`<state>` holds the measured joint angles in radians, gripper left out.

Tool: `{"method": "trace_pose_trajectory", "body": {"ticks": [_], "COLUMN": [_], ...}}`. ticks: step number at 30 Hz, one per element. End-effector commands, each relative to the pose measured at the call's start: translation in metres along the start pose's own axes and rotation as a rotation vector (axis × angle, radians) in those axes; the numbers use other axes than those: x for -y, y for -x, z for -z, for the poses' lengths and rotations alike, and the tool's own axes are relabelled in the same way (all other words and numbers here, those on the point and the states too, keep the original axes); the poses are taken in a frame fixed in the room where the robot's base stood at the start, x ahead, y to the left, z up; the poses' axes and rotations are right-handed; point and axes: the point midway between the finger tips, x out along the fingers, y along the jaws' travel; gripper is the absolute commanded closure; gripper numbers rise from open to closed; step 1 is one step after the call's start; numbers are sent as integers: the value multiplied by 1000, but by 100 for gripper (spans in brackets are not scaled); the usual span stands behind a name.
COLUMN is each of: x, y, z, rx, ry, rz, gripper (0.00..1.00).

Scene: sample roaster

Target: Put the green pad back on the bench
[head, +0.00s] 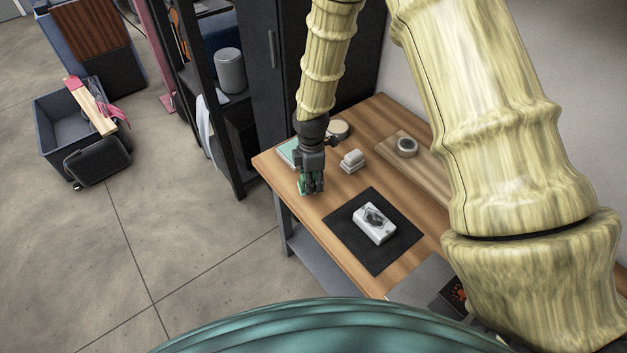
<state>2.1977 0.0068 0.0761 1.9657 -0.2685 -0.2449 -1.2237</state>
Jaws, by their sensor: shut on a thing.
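My gripper (312,187) is over the far left part of the wooden bench (345,261), pointing down. It is shut on the green pad (303,186), which shows between and beside the fingers, at or just above the bench top near its left edge. The fingers hide part of the pad, and I cannot tell whether it touches the wood.
A black mat (361,251) with a white device (375,223) lies nearer on the bench. A small white object (352,160), a round lid-like thing (338,128) and a board with a round dial (407,147) stand close by. A grey bin (62,128) is on the floor.

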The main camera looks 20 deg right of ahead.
Motion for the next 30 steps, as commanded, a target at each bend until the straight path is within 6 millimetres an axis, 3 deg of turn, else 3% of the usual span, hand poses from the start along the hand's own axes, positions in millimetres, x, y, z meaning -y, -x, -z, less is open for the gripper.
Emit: {"method": "trace_pose_trajectory", "body": {"ticks": [8,18,25,26,30], "x": [-14,-13,-13,-13,-13], "y": [-1,-33,-37,-38,-38], "z": [-6,-6,-6,-6,-6], "rx": [0,-1,-1,-1,-1], "ry": [0,1,1,1,1], "rz": [1,2,1,1,1], "gripper": [85,85,85,57,34]}}
